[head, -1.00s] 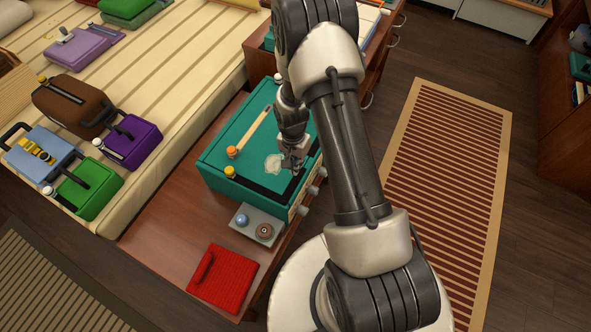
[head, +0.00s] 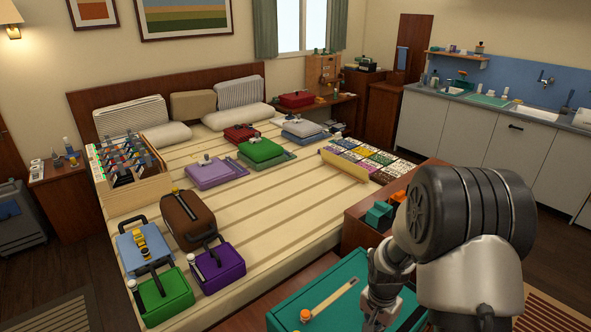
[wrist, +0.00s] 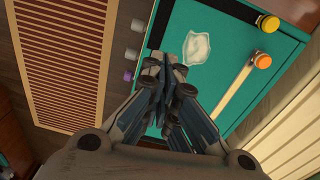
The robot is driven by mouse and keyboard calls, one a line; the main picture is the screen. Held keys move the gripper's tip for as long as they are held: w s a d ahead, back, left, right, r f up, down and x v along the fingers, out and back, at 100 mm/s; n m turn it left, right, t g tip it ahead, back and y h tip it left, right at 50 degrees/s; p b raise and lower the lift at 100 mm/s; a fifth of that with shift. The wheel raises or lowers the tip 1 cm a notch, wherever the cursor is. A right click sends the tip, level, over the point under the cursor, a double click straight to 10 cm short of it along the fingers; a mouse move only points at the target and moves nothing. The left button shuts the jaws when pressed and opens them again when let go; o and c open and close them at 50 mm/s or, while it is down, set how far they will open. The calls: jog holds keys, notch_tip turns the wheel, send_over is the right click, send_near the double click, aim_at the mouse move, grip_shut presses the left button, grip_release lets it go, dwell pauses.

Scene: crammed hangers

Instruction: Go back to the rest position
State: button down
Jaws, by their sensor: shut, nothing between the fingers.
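My gripper (wrist: 165,85) is shut and empty in the wrist view, its fingers together above the teal case top (wrist: 225,30). In the head view my gripper (head: 378,318) is partly cut off by the bottom edge, over the same teal case (head: 345,270). My arm is folded above it at the right. A pale translucent patch (wrist: 196,47) lies on the case just beyond the fingertips. A wooden stick with an orange end (wrist: 262,61) lies beside it, apart from the fingers. A yellow cap (wrist: 268,22) stands near the case edge.
A bed (head: 290,205) holds several cases, including brown (head: 187,217), purple (head: 218,268) and green (head: 165,296) ones. A wooden drawer unit (head: 365,222) stands beside the teal case. A kitchen counter (head: 510,115) is at the back right. Floor with a striped rug (wrist: 65,60) is open beside the case.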

jog(key=s+a+r+n+t, duration=0.1)
jog(key=s+a+r+n, duration=0.15)
jog(key=r, duration=0.75)
jog(key=s+a+r+n+t, duration=0.15)
jog(key=s+r, duration=0.25)
jog(key=r, duration=0.6)
jog(key=s+a+r+n+t, duration=0.1)
jog(key=s+r+n, duration=0.1)
jog(key=s+r, duration=0.2)
jog(key=s+a+r+n+t, duration=0.1)
jog(key=s+r, duration=0.4)
jog(key=s, duration=0.6)
jog(key=shift+a+n, duration=0.6)
jog(key=shift+n, duration=0.6)
